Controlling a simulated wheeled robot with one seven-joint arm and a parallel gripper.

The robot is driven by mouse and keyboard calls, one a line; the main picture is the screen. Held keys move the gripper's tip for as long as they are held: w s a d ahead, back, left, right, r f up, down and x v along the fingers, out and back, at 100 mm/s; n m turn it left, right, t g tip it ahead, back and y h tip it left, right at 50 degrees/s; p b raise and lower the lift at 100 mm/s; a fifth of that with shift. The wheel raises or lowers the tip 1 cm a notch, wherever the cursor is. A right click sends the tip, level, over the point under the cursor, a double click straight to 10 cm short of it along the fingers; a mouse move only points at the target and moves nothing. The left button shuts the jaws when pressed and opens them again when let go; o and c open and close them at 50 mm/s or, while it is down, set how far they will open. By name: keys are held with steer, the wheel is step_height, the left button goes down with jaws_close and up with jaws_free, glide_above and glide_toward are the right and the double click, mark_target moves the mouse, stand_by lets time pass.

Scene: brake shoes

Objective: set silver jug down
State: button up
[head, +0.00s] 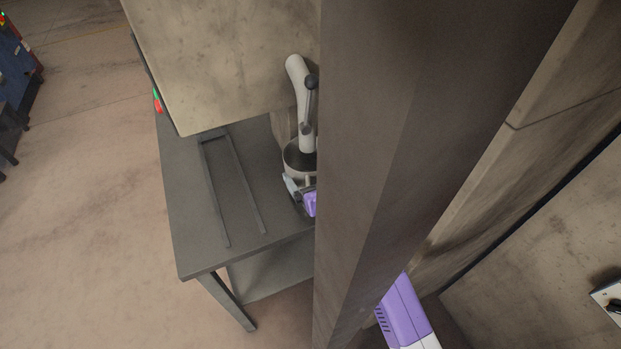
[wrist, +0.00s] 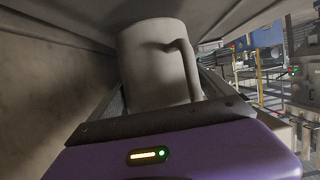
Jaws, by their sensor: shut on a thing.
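The silver jug (wrist: 152,68) fills the middle of the wrist view, roughly upright, with its handle on the right side. In the head view the jug (head: 293,159) shows its dark open top over the right side of the grey table (head: 190,213). My gripper (wrist: 160,98) is shut on the jug, low on its body. In the head view my gripper (head: 303,189) is partly hidden behind a large dark column. The jug's base is hidden, so I cannot tell whether it touches the table.
A pale tube-like part with a black-knobbed lever (head: 311,90) rises close beside the jug. A dark rail frame (head: 245,185) lies on the table, with bare tabletop around it. A large beige panel (head: 220,60) overhangs the table's back.

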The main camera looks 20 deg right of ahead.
steer(key=shift+f, duration=1.25)
steer(key=shift+f, duration=0.15)
steer(key=o, duration=1.3)
steer(key=shift+s+r, duration=0.15)
steer(key=shift+r, duration=0.05)
steer(key=b+v, duration=0.1)
steer(key=v, duration=1)
steer(key=shift+s+r, duration=0.1)
steer(key=shift+s, duration=0.3)
